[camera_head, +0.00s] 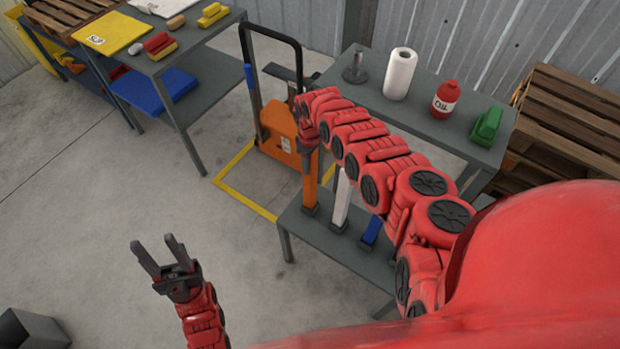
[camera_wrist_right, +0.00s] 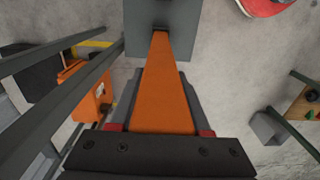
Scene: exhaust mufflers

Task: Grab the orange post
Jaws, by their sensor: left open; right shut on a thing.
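My left gripper (camera_head: 158,256) is open and empty above the floor, well to the left of the table.
An orange pallet jack (camera_head: 278,130) stands behind the posts. A grey bench (camera_head: 440,125) behind holds a paper roll (camera_head: 400,73), a red oil bottle (camera_head: 445,99) and a green item (camera_head: 487,125). Another bench (camera_head: 165,62) stands at the back left.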

